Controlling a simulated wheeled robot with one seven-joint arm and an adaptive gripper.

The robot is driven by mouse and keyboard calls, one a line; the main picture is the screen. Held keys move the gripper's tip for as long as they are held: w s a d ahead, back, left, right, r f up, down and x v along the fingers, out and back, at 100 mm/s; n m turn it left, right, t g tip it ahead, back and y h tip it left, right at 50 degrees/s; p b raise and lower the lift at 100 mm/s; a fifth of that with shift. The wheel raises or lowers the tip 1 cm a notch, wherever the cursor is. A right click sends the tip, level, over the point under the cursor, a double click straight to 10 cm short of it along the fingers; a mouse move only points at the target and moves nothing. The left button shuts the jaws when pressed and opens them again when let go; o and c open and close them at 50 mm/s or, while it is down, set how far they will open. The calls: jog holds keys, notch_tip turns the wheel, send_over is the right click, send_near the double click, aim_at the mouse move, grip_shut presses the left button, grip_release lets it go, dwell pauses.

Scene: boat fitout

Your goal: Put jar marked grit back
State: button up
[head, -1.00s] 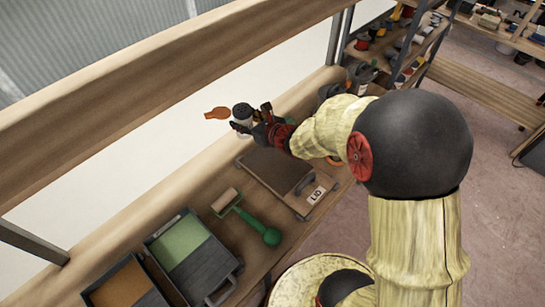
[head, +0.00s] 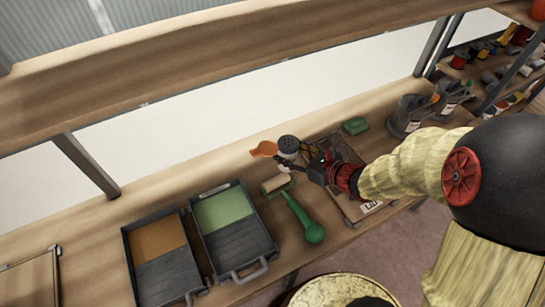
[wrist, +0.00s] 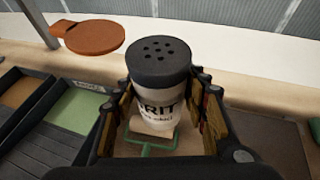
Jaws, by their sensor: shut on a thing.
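The jar marked grit (head: 288,147) is white with a black perforated lid. In the wrist view the jar (wrist: 158,90) stands upright between the fingers, and part of its label reads "RIT". My gripper (head: 296,160) is shut on the jar's body, with a finger on each side. The fingers hide the sides of the jar. An orange round piece with a tab (head: 263,149) is just left of the jar in the head view. It also shows at the upper left in the wrist view (wrist: 90,37), apart from the jar.
A green-handled roller (head: 303,218) lies on the bench below the jar. Two dark trays stand left, one with a green patch (head: 222,210), one with orange (head: 158,242). A board marked "LID" (head: 371,207) lies under my arm. A green block (head: 355,125) and dark pots (head: 409,115) are behind.

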jog(key=shift+w+a, duration=0.25)
jog(key=shift+w+a+f+b, duration=0.5)
jog(key=shift+w+f+b, duration=0.6)
jog(key=shift+w+f, duration=1.05)
jog(key=shift+w+a+f+b, duration=0.45)
jog(key=shift+w+f+b, duration=0.65)
jog(key=shift+w+f, duration=1.05)
jog(key=shift+w+a+f+b, duration=0.5)
jog(key=shift+w+f+b, duration=0.6)
jog(key=shift+w+f, duration=1.05)
jog(key=shift+w+r, duration=0.1)
jog(key=shift+r, duration=0.05)
jog(key=o, duration=1.2)
jog(key=shift+f, duration=0.2)
jog(key=shift+c, duration=0.2)
